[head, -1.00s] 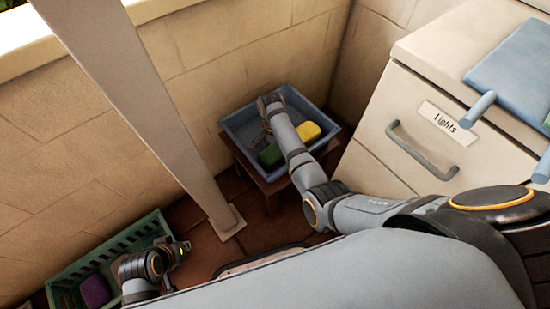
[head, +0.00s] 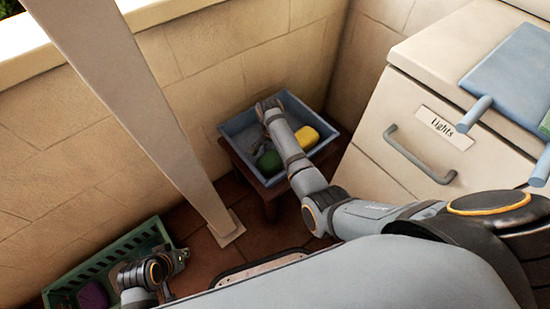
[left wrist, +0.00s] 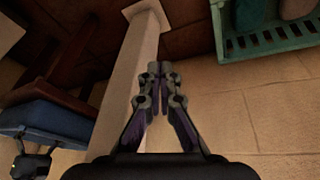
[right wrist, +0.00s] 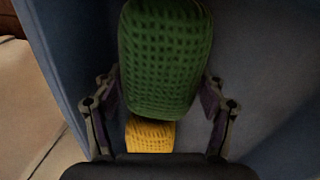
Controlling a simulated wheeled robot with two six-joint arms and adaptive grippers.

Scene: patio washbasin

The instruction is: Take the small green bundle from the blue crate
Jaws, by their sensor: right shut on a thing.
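The small green bundle (right wrist: 165,60) has a woven surface. In the right wrist view it fills the space between the fingers of my right gripper (right wrist: 160,84), which is shut on it. In the head view the bundle (head: 268,161) shows inside the blue crate (head: 235,127), left of my right forearm, which hides part of the crate. I cannot tell whether the bundle touches the crate floor. My left gripper (left wrist: 158,70) is shut and empty, its fingertips together. In the head view it is over the green crate at lower left.
A yellow bundle (head: 306,137) lies in the blue crate, right of my forearm. The crate stands on a low brown stool (head: 270,191) by the wall. A slanted post (head: 170,130) stands left of it. A drawer cabinet (head: 400,165) is at right. The green crate (head: 110,256) holds a purple thing (head: 94,296).

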